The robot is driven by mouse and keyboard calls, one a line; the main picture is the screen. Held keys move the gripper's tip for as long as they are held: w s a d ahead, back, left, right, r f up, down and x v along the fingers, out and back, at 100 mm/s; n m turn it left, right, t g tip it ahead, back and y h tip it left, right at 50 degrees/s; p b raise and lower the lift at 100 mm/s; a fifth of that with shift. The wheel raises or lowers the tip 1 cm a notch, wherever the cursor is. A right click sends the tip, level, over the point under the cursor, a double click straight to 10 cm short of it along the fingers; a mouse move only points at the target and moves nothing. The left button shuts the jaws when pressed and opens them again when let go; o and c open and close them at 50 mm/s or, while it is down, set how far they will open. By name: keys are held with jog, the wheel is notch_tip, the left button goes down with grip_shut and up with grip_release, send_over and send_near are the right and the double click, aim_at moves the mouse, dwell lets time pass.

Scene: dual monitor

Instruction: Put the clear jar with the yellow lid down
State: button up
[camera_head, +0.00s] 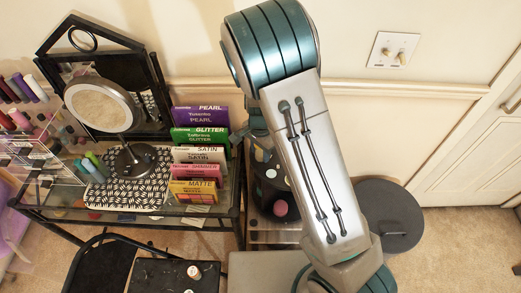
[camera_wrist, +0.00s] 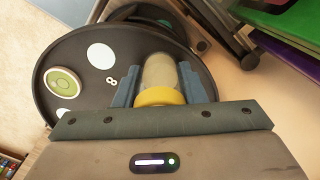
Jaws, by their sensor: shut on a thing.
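The clear jar (camera_wrist: 160,70) with the yellow lid (camera_wrist: 160,97) is between the two blue-grey fingers of my gripper (camera_wrist: 159,84) in the wrist view. The gripper is shut on it, with the lid nearer the palm and the clear body pointing away. Behind the jar is a dark round surface (camera_wrist: 100,85). I cannot tell whether the jar touches it. In the head view my arm hides the jar.
The round surface carries white discs (camera_wrist: 101,57) and a green-and-white disc (camera_wrist: 62,83). In the head view, upright colored boxes (camera_head: 200,135), a round mirror (camera_head: 103,106) and a glass-topped table (camera_head: 185,222) stand left of my arm. A dark round lid (camera_head: 390,215) lies right.

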jog(key=o, duration=0.7)
jog(key=shift+f, duration=0.1)
notch_tip(320, 180, up, 12)
jog(key=shift+f, duration=0.1)
jog(key=shift+s+d+r, duration=0.1)
jog(key=shift+d+r, duration=0.05)
jog(key=shift+r, duration=0.3)
jog(key=s+d+r+n+t, duration=0.1)
jog(key=s+d+r+n, duration=0.2)
jog(key=s, duration=0.3)
jog(key=s+d+r+n+t, duration=0.1)
jog(key=s+d+r+n, duration=0.2)
jog(key=s+d, duration=0.3)
jog(key=s+d+r+n+t, duration=0.1)
jog(key=s+d+r+n, duration=0.2)
jog(key=s, duration=0.4)
jog(key=shift+d+r+n, duration=0.3)
jog(key=shift+d+r, duration=0.5)
jog(key=shift+r, duration=0.05)
